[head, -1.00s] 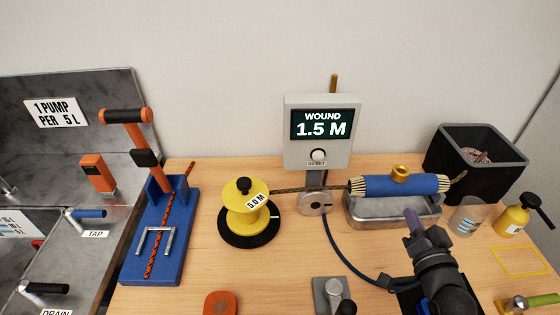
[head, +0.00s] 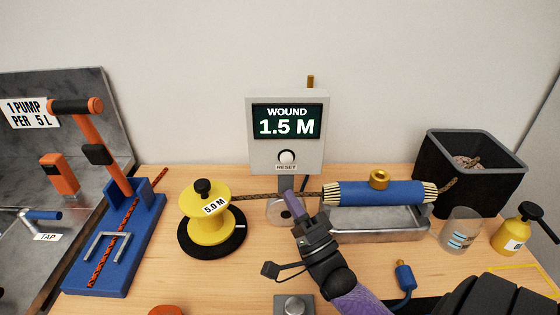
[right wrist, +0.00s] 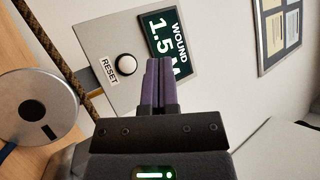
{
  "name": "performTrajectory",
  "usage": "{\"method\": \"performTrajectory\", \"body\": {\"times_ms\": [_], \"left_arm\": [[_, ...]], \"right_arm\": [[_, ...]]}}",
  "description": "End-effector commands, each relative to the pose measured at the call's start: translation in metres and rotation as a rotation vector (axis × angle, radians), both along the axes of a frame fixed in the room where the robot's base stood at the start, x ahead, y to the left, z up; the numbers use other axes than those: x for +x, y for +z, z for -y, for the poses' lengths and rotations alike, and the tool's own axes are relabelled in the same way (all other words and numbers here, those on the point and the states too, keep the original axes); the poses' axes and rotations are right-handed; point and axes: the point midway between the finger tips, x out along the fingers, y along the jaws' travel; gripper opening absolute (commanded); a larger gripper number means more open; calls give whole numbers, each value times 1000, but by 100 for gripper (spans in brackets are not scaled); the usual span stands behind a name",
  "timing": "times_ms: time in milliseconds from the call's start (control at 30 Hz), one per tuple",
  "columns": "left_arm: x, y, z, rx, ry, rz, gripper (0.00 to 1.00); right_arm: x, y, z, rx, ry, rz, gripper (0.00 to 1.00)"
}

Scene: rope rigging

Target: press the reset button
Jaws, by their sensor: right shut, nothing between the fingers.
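The reset button (head: 287,157) is a round white button above a RESET label on the grey display box (head: 258,152). The screen (head: 288,121) reads WOUND 1.5 M. My right gripper (head: 291,199) is shut and empty, below the button in the head view and apart from it. In the right wrist view the purple fingers (right wrist: 160,63) point up the picture, with the button (right wrist: 126,65) to their left and the tips overlapping the screen's edge. My left gripper is not in view.
A yellow spool (head: 207,226) labelled 5.0 M stands left of the box. A rope (head: 263,197) runs from it, in front of the box's post, to a blue cylinder (head: 388,194) over a metal tray (head: 370,236). A black bin (head: 508,165) stands at the right.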

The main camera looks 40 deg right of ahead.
Motion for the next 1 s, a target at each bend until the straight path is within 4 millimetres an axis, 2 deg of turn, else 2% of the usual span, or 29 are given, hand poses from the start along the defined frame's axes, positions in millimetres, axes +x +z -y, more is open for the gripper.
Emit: {"method": "performTrajectory", "body": {"times_ms": [167,367,600,767,1000], "left_arm": [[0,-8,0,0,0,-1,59],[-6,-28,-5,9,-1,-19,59],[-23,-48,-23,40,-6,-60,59],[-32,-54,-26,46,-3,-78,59],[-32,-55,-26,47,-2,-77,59]], "right_arm": [[8,-2,6,-4,0,0,0],[30,-6,25,-4,0,-1,0],[55,-5,46,-4,-1,-2,0],[65,-3,54,-3,-1,-3,0],[68,0,57,-1,-1,-1,0]]}}
